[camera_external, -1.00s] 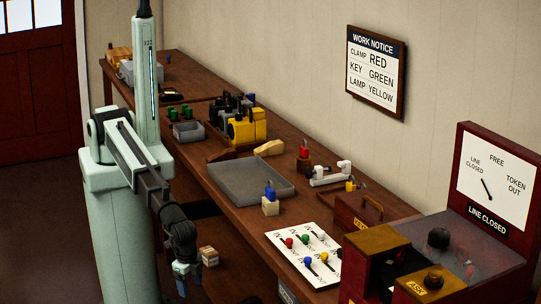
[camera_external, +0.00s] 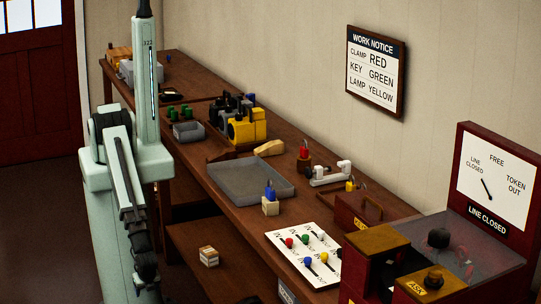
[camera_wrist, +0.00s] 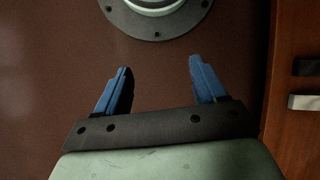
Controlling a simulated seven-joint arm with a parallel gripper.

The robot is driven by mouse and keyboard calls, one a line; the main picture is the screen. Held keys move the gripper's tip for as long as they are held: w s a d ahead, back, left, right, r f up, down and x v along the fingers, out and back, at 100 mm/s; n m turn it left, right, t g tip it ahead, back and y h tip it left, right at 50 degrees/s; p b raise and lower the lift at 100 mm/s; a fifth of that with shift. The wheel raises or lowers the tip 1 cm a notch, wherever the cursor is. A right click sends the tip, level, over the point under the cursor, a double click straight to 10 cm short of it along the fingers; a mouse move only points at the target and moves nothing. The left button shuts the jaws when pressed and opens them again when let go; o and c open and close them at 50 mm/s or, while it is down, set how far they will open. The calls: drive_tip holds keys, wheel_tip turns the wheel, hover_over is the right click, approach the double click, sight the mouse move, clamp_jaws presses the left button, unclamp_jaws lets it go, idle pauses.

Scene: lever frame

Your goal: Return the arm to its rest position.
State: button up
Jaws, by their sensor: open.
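My gripper (camera_wrist: 158,78) shows in the wrist view with its two blue fingers spread wide apart. Nothing is between the fingers, only dark brown floor behind them. In the external view my arm is folded down close to its pale green column, left of the bench, and its end hangs low near the bottom edge. The fingers cannot be made out there. The round flanged foot at the top of the wrist view looks like my own base.
The long wooden bench (camera_external: 222,185) stands right of my arm, holding a grey tray (camera_external: 250,193), a white lever board (camera_external: 290,235) and several blocks. A small wooden block (camera_external: 208,256) lies on a lower surface. A red machine (camera_external: 490,215) stands at right.

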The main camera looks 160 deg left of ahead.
drive_tip(key=s+d+f+m+g, duration=0.1)
drive_tip(key=s, duration=0.7)
drive_tip(key=shift+s+f, duration=0.3)
drive_tip(key=shift+f, duration=0.05)
drive_tip(key=shift+d, duration=0.1)
